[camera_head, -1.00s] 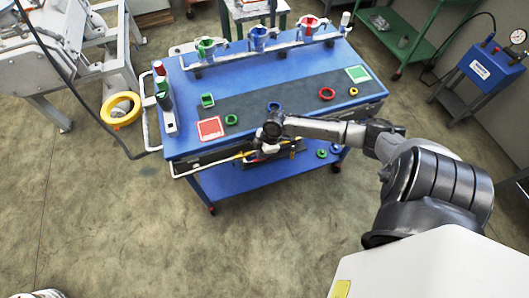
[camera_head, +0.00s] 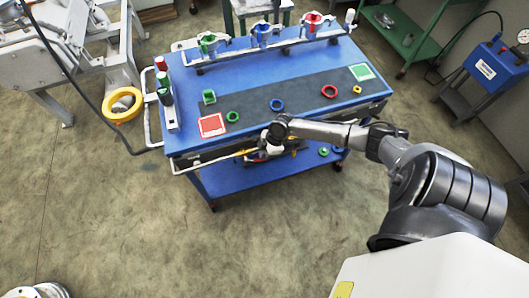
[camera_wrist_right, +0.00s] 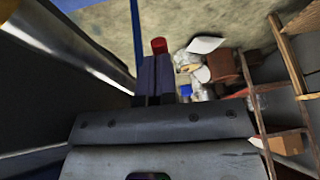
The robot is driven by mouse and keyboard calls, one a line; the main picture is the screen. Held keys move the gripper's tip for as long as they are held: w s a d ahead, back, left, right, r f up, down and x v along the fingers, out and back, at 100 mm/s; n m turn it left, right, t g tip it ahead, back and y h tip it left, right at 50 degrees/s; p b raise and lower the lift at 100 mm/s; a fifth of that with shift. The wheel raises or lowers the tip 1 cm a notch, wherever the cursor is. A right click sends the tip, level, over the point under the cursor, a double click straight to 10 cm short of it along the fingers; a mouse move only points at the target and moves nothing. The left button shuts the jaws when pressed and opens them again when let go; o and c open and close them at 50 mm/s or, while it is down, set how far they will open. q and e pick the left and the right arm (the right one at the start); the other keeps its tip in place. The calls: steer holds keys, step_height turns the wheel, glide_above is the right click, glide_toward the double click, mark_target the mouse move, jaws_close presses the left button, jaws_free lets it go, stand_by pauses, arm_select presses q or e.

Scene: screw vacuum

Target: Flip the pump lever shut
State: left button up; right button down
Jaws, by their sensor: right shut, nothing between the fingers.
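My right arm reaches over to the front edge of the blue cart (camera_head: 320,62). My right gripper (camera_head: 262,153) is small there, low at the cart's front side. In the right wrist view the gripper (camera_wrist_right: 157,62) has its two dark fingers together with nothing between them. A small red knob or cap (camera_wrist_right: 158,45) shows just beyond the fingertips; I cannot tell whether they touch it or whether it belongs to the lever. I cannot make out the pump lever for certain in either view. My left gripper is not in view.
The cart top holds a red-framed pad (camera_head: 212,125), a green-framed pad (camera_head: 361,72), several coloured rings and a back rail with funnel-like holders. A stack light (camera_head: 164,92) stands at its left. A yellow ring (camera_head: 122,105) lies on the floor. The floor in front is mostly clear.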

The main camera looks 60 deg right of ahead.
steer(key=shift+f, duration=0.2)
stand_by(0.5)
steer(key=shift+s+d+r+p, duration=0.1)
steer(key=shift+d+r+p, duration=0.05)
steer(key=shift+r+p, duration=0.4)
steer(key=s+d+f+p+v, duration=0.1)
steer(key=d+p+v, duration=0.1)
steer(key=v, duration=1)
steer(key=shift+s+d+p, duration=0.25)
steer(key=shift+p, duration=0.45)
steer(key=shift+r, duration=0.15)
